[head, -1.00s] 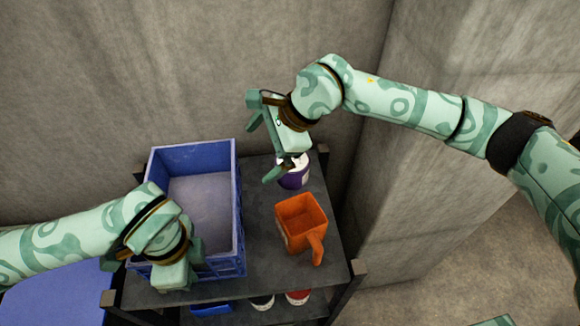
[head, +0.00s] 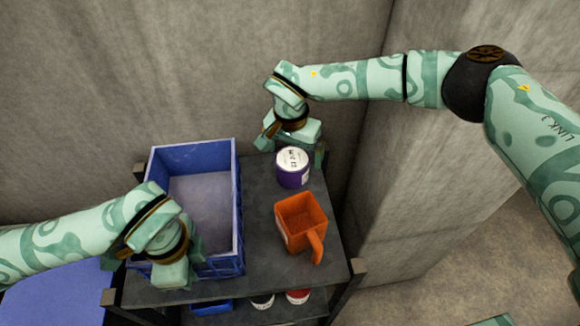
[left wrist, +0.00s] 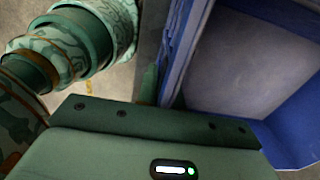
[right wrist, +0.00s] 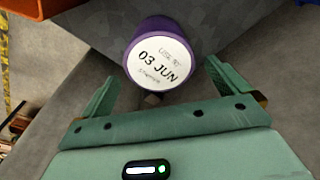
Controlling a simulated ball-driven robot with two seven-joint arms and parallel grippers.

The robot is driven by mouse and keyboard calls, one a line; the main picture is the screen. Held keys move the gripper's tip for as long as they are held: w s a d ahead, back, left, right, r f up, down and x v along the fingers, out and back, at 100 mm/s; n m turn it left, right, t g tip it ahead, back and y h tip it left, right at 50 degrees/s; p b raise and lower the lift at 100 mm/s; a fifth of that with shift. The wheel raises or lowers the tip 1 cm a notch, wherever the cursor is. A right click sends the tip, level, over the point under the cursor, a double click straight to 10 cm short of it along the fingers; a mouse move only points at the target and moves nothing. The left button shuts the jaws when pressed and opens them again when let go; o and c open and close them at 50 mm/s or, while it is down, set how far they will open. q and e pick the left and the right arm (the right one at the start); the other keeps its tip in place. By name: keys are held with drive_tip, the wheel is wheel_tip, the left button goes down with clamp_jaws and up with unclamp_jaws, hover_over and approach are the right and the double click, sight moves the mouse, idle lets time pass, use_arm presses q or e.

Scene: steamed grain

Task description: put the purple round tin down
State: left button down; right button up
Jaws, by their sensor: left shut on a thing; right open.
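The purple round tin (head: 293,168) stands upright on the dark shelf top, behind the orange mug-like container. Its white lid with "03 JUN" printed on it faces my right wrist camera (right wrist: 158,58). The crate wall also shows in the left wrist view (left wrist: 185,50).
An orange square container with a handle (head: 302,222) stands in front of the tin. The blue crate looks empty inside. Several items, including a red one (head: 298,296), sit on the lower shelf. Concrete walls close in behind and at the right.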

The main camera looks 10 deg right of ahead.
sight(292, 158)
wheel_tip(292, 158, down, 4)
drive_tip(key=shift+a+f, duration=0.15)
drive_tip(key=shift+f, duration=0.1)
drive_tip(key=c, duration=1.3)
drive_tip(key=shift+c, duration=0.4)
drive_tip(key=shift+r, duration=0.2)
